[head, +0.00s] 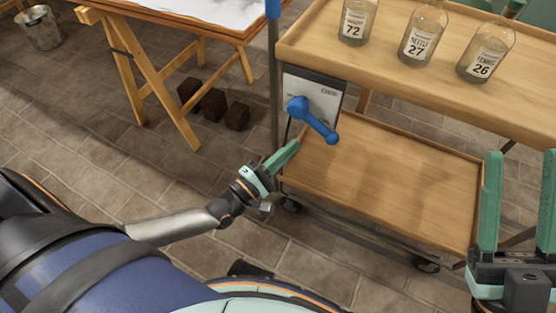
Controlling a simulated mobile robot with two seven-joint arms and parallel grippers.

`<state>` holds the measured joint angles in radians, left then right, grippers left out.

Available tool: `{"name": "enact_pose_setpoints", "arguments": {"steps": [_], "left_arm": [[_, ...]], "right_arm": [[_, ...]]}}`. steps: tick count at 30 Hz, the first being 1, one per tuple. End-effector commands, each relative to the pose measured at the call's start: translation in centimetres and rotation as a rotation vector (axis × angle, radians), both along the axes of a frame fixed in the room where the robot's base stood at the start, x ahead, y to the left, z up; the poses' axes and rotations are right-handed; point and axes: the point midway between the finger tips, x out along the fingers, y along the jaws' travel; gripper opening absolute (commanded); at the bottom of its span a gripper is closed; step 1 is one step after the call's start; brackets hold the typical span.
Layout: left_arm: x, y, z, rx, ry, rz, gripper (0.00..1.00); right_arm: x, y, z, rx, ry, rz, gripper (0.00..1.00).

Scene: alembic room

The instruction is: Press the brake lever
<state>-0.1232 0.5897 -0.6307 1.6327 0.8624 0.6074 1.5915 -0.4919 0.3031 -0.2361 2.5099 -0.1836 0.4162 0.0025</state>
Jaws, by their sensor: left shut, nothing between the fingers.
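The blue brake lever (318,123) sits on a pale plate (325,95) at the left end of a wooden cart (400,185). Its arm slopes down to the right from a round hub and ends in a knob. My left gripper (294,146) has its green fingers together and empty. Its tips are just below and left of the lever in the picture; I cannot tell whether they touch anything. My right gripper (520,155) stands at the right edge with its fingers wide apart and nothing between them.
Labelled bottles, numbered 72 (356,20), 27 (423,40) and 26 (486,58), stand on the cart's top shelf. The lower shelf is bare. A trestle table (180,14), dark blocks (212,104) and a metal bucket (38,28) are at the left. Tiled floor between is clear.

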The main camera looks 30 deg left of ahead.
Motion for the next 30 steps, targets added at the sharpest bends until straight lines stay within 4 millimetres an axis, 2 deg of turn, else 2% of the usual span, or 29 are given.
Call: {"name": "enact_pose_setpoints", "arguments": {"steps": [1,5,9,13,30], "left_arm": [[1.2,-0.4,0.2,-0.004,-0.004,0.001,0.0],[3.6,-1.3,0.6,-0.002,-0.003,0.0,0.0],[3.0,-3.3,1.8,-0.006,0.001,-0.001,0.0],[2.8,-4.3,2.3,-0.004,0.001,-0.001,0.0],[2.7,-4.8,2.4,-0.01,0.001,0.0,0.0]], "right_arm": [[0.0,0.0,-0.4,0.001,0.002,0.002,0.5],[0.0,0.1,-0.9,0.003,0.01,0.01,0.5],[0.0,0.2,-0.4,-0.002,0.011,0.013,0.5],[0.0,0.2,-0.2,-0.004,0.006,0.012,0.5],[0.0,0.1,-0.1,0.007,-0.001,0.003,0.5]]}}
